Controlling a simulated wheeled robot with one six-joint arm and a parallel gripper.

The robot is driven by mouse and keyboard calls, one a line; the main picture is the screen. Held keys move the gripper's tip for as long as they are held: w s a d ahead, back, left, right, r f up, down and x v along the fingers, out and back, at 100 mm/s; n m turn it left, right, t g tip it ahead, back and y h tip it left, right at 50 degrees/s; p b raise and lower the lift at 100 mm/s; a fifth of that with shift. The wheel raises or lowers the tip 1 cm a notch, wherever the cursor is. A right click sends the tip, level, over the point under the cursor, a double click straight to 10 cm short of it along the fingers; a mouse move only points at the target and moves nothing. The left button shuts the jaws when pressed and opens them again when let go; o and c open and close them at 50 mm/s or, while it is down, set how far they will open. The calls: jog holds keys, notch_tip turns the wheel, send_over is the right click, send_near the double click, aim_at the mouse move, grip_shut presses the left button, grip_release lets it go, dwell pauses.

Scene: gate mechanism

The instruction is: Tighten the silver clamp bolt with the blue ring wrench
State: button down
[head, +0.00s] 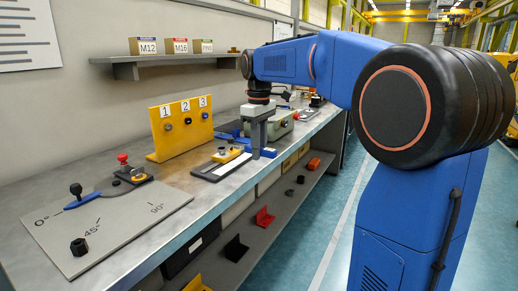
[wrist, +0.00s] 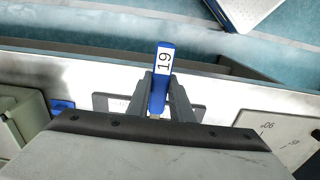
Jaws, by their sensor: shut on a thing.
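My gripper (head: 257,150) is low over the bench beside a grey plate with a yellow block. It is shut on the blue wrench (wrist: 162,62), whose handle is marked 19 and points away between the fingers in the wrist view. A bit of the blue handle (head: 268,152) also shows beside the fingers in the head view. The wrench's ring end is hidden. The yellow block (head: 227,154) sits just left of the gripper. I cannot make out the silver clamp bolt, nor whether the ring is around it.
A yellow panel (head: 181,127) numbered 1 to 3 stands behind. A grey angle-marked board (head: 110,222) with a blue lever lies at the front left, near a red-knobbed fixture (head: 131,174). A grey machine (head: 281,124) stands behind the gripper. A lower shelf holds coloured brackets.

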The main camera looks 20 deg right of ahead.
jog(key=shift+f, duration=0.25)
dwell(0.8)
jog(key=c, duration=2.4)
grip_release()
grip_shut()
jog(key=shift+s+a+m, duration=0.45)
jog(key=shift+a+m, duration=0.4)
jog(key=shift+a, duration=0.2)
jog(key=shift+s+a+m, duration=0.4)
jog(key=shift+a+m, duration=0.4)
jog(key=shift+a, duration=0.2)
jog(key=shift+s+a+m, duration=0.45)
jog(key=shift+a+m, duration=0.4)
jog(key=shift+a, duration=0.2)
jog(key=shift+s+a+m, duration=0.1)
jog(key=shift+a+m, duration=0.8)
jog(key=shift+a, duration=0.25)
